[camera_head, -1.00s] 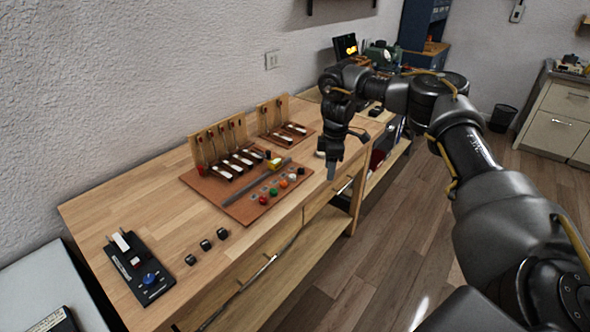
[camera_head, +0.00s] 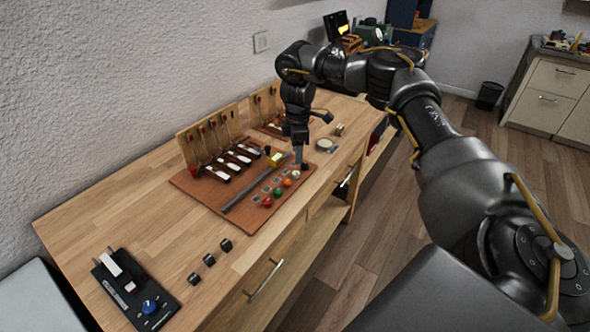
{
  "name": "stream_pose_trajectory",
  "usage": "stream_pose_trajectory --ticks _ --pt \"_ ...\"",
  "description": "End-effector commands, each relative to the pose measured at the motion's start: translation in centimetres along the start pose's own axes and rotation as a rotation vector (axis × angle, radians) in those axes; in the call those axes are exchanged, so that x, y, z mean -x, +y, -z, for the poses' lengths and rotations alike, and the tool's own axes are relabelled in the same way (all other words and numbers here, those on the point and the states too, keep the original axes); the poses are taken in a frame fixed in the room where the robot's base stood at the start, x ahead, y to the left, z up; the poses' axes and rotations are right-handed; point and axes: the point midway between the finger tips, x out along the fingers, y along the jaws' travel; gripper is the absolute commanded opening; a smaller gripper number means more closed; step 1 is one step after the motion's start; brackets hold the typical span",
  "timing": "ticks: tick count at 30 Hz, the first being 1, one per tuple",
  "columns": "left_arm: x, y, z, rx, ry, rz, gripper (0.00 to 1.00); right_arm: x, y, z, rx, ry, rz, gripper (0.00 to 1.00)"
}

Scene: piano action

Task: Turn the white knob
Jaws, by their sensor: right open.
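The white knob (camera_head: 295,174) is a small round cap on the brown board (camera_head: 240,212), near its right front edge. It sits in a diagonal row with orange, green and red knobs. My right gripper (camera_head: 301,161) points down close beside the white knob, just behind and to its right, near a dark knob at the row's end. Its fingers are open, with nothing seen between them. I cannot tell whether the fingertips touch the board or a knob. My left gripper is not in view.
Wooden key models (camera_head: 208,140) stand behind. A black panel with a blue knob (camera_head: 150,307) and small black blocks (camera_head: 209,260) are at left. The bench front edge is close to the knobs.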

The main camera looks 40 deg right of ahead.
Motion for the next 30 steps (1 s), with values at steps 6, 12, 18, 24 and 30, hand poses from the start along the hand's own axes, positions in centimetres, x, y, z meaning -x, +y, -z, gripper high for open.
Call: stream_pose_trajectory --ticks 6,12,18,24,30 --pt "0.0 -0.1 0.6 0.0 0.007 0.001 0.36 -4.2 -0.1 0.2 0.003 -0.003 0.003 0.45" --pt "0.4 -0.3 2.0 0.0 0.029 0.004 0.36 -7.0 0.0 0.3 0.004 -0.002 0.002 0.45" --pt "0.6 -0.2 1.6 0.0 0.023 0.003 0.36 -8.2 0.0 0.3 0.005 -0.001 0.001 0.45" --pt "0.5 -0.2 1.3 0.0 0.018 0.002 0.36 -8.2 0.0 0.4 0.006 0.0 0.0 0.45" --pt "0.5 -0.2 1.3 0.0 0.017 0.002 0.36 -8.2 0.0 0.4 0.006 0.0 0.0 0.25"
